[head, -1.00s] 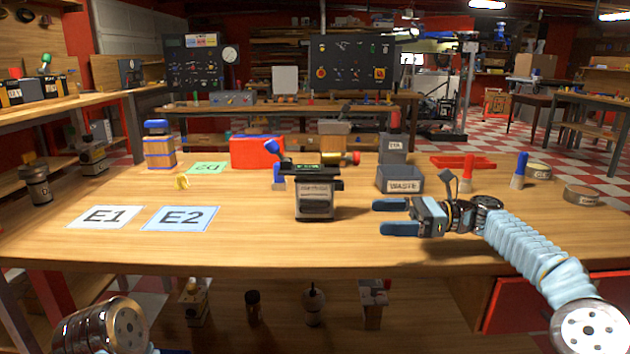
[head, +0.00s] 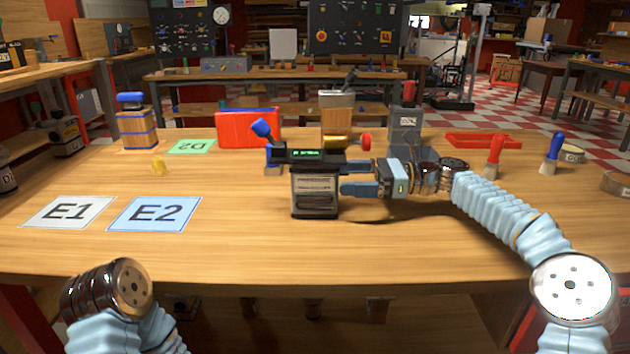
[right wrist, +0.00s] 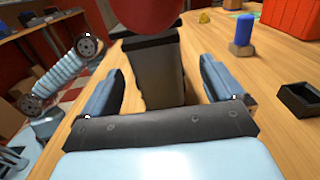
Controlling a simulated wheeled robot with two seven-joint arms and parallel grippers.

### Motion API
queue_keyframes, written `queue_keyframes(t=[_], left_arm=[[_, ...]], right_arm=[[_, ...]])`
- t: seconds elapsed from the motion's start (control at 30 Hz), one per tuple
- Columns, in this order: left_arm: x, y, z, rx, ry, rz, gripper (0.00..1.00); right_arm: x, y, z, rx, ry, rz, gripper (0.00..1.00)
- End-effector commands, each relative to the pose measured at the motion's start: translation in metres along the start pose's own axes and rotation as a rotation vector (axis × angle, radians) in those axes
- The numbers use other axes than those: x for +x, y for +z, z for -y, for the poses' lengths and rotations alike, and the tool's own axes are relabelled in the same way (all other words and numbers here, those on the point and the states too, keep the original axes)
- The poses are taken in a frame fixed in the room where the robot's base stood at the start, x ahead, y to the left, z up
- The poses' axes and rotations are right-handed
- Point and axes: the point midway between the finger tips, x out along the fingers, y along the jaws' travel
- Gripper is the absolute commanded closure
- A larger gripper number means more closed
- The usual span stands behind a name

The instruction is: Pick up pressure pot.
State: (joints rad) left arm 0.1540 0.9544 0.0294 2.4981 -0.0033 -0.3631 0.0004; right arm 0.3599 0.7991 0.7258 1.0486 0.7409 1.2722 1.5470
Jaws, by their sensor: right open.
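The pressure pot seems to be the grey labelled canister (head: 315,196) with a dark top and small green display, upright on the bench near the middle. A blue knob stands out at its left and a red knob at its right. My right gripper (head: 350,178) is open at the pot's right side, its fingers pointing left at the body. In the right wrist view the pot's body (right wrist: 157,75) stands between the two spread fingers, with gaps on both sides; a red round part fills the top edge. My left arm shows at lower left; its gripper is out of view.
A red box (head: 248,131) and a blue-topped wooden jar (head: 137,125) stand behind. Cards E1 (head: 68,212) and E2 (head: 155,213) lie flat at left. A grey bin (head: 404,128) and brushes (head: 493,158) are at right. The front of the bench is clear.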

Motion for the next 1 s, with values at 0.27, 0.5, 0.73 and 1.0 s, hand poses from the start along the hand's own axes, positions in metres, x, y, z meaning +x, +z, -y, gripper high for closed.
queue_keyframes(t=[0.27, 0.5, 0.73, 1.0], left_arm=[[0.001, 0.0, 0.0, 0.0, 0.0, -0.001, 0.01], [0.0, 0.0, 0.0, 0.0, 0.0, 0.0, 0.01], [0.0, 0.0, 0.0, 0.0, 0.0, 0.0, 0.01], [0.0, 0.0, 0.0, 0.0, 0.0, 0.0, 0.01]], right_arm=[[0.03, -0.001, -0.004, 0.0, 0.004, 0.0, 0.05], [0.06, -0.002, -0.004, 0.0, 0.001, 0.0, 0.05], [0.061, -0.002, -0.004, 0.0, -0.001, -0.001, 0.05], [0.061, -0.002, -0.004, 0.0, -0.001, -0.001, 0.47]])
